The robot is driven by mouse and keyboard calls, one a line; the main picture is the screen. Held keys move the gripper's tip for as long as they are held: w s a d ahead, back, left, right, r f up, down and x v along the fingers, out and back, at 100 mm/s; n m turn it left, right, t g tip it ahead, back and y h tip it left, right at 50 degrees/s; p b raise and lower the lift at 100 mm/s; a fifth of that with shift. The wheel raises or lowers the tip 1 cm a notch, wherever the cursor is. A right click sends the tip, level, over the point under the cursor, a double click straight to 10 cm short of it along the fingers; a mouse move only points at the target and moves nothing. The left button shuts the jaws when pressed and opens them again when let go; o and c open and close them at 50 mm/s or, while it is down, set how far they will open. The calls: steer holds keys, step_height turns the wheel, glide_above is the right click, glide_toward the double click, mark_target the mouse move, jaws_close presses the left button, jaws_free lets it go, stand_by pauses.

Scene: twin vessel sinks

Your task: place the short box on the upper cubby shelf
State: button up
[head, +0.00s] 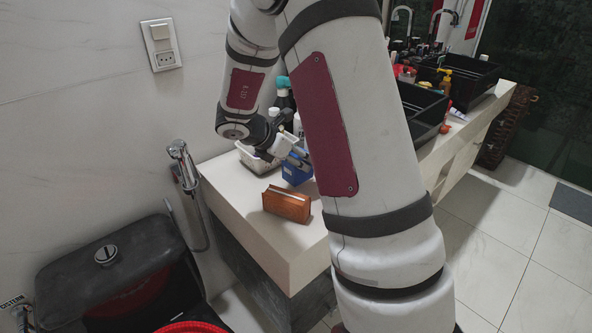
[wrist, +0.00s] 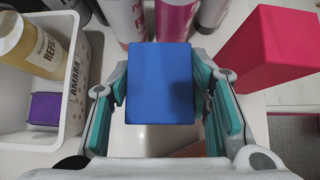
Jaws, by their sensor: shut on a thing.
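A short blue box (wrist: 160,84) is between the fingers of my gripper (wrist: 160,98) in the wrist view, and the gripper is shut on it. In the head view the blue box (head: 295,177) shows at the near end of the white counter, partly hidden by my arm. My gripper (head: 297,157) is at its upper side there. I cannot tell whether the box touches the counter. I cannot make out an upper cubby shelf in either view.
A brown wooden-looking block (head: 287,204) stands near the counter's (head: 240,198) front edge. A white basket (wrist: 72,116) holds a bottle and a purple item. Several bottles stand behind the blue box. A red box (wrist: 272,52) is at right. Black sinks (head: 424,112) lie farther along.

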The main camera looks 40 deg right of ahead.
steer(key=shift+f+b, duration=0.3)
steer(key=shift+f, duration=1.45)
steer(key=shift+f, duration=0.1)
steer(key=shift+f, duration=0.1)
steer(key=o, duration=1.3)
